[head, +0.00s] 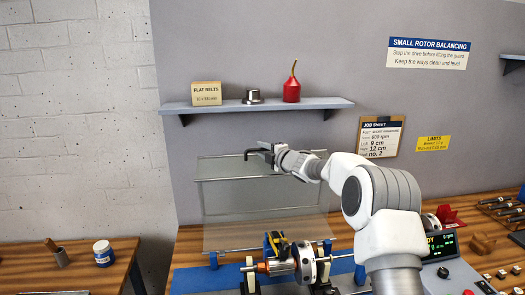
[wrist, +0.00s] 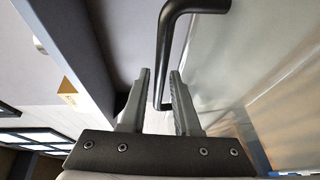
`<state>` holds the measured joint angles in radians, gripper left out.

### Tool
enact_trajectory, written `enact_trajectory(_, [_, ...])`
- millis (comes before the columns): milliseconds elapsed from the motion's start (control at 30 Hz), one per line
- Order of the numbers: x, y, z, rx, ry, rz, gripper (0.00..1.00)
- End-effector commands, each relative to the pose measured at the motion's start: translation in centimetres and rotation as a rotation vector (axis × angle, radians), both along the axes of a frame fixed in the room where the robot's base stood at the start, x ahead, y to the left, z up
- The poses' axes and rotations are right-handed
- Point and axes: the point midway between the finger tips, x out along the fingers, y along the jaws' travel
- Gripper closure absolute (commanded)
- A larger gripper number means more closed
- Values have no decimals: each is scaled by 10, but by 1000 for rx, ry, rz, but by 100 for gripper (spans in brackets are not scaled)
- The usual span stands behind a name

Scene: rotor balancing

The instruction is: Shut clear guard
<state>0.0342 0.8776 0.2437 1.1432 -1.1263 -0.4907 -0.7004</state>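The clear guard (head: 265,200) stands raised behind the rotor machine, a see-through panel with thin metal rails. Its black bent handle (head: 248,154) is near the panel's top edge. The handle also shows in the wrist view (wrist: 164,55), beside the pale panel (wrist: 255,75). My gripper (head: 266,152) is up at the handle. In the wrist view, the fingers (wrist: 160,85) are apart, with part of the handle bar between them. The bar is close to the right finger; I cannot tell whether they touch. A gap shows on the left side.
The rotor (head: 306,262) sits on the machine below the guard, with a yellow-black item (head: 276,243) beside it. A shelf (head: 330,103) is just above my gripper, holding a box (head: 206,94), a metal piece (head: 252,97) and a red oil can (head: 292,88). A display (head: 441,245) stands right.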

Motion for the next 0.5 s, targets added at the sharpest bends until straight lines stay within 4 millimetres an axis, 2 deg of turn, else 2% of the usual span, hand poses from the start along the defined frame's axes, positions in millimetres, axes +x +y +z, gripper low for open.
enact_trajectory(33, [0,0,0,0,0,0,80])
enact_trajectory(133, [0,0,0,0,0,0,98])
enact_trajectory(167, [0,0,0,0,0,0,100])
enact_trajectory(500, [0,0,0,0,0,0,100])
